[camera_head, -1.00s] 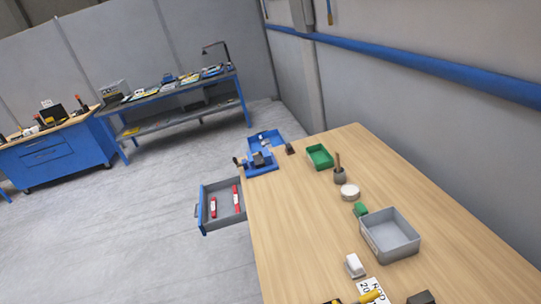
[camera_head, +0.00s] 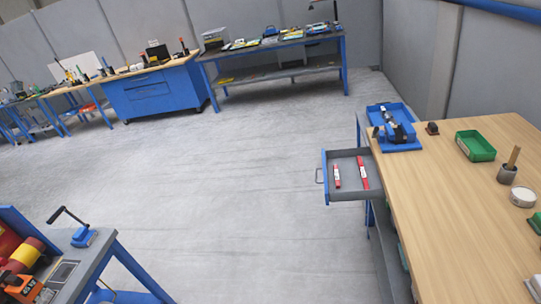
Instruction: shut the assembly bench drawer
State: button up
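The assembly bench drawer (camera_head: 349,155) stands open, pulled out to the left from under the wooden-topped bench (camera_head: 440,190). It has a blue front with a handle (camera_head: 319,176) on its left side. Inside its grey tray lie two red items (camera_head: 362,173) with pale labels. My gripper is not in view, so I cannot see whether it is open or shut.
On the bench stand a blue tray (camera_head: 412,142), a green bin (camera_head: 475,146) and a grey pot (camera_head: 507,174). Another bench with a blue crank device (camera_head: 84,237) is at lower left. A blue cabinet (camera_head: 153,94) stands at the back. The floor (camera_head: 220,190) between is clear.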

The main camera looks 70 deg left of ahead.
aim_at(352, 188)
jog(key=u, duration=0.3)
jog(key=k, duration=0.45)
jog(key=u, duration=1.05)
jog(key=i, duration=1.25)
jog(key=u, duration=0.05)
jog(key=k, duration=0.45)
jog(key=u, duration=0.45)
jog(key=i, duration=1.3)
jog(key=z, duration=0.6)
